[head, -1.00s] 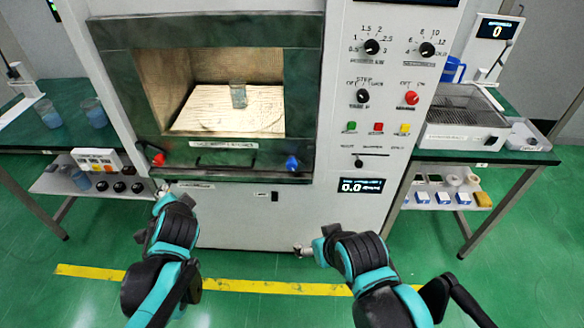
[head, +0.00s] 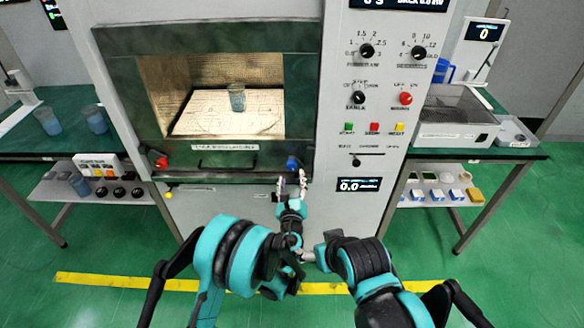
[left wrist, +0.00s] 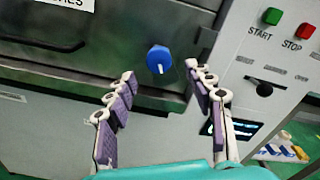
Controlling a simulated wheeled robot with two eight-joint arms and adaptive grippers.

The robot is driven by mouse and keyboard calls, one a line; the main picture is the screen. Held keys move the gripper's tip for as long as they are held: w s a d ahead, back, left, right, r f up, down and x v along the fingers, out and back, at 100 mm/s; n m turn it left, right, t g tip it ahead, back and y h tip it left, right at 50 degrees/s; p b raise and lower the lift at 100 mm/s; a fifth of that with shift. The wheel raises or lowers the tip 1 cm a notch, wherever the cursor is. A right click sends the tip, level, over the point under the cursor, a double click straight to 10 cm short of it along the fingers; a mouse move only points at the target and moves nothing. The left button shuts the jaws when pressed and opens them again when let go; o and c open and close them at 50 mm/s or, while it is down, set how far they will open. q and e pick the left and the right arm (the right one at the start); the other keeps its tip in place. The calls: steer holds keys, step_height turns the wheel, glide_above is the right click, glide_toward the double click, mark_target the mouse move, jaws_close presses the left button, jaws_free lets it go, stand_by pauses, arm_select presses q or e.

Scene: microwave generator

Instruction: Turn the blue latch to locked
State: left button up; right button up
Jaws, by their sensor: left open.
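The blue latch (head: 292,163) is a round knob at the lower right of the microwave's front frame. It also shows in the left wrist view (left wrist: 159,58), with a white mark pointing downward in the picture. My left gripper (head: 292,184) is open just below the latch. In the left wrist view its two padded fingers (left wrist: 162,78) stand apart on either side of the latch, which lies just ahead of the tips; nothing is between them. My right gripper (head: 308,256) is low at the centre, partly hidden beside my left arm, its jaws not clear.
A red latch (head: 161,163) sits at the frame's lower left. A dark handle bar (head: 228,163) lies between the latches. A beaker (head: 237,97) stands inside the lit chamber. The control panel (head: 385,110) with knobs and coloured buttons is to the right.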

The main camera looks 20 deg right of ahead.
mark_target(292, 168)
arm_select(q)
steer(key=b+x, duration=0.1)
steer(key=x, duration=0.4)
steer(key=shift+w+f, duration=0.1)
steer(key=shift+w, duration=0.2)
steer(key=shift+w+d+b, duration=0.2)
steer(key=shift+w+b, duration=0.15)
steer(key=shift+w, duration=0.3)
steer(key=c, duration=1.1)
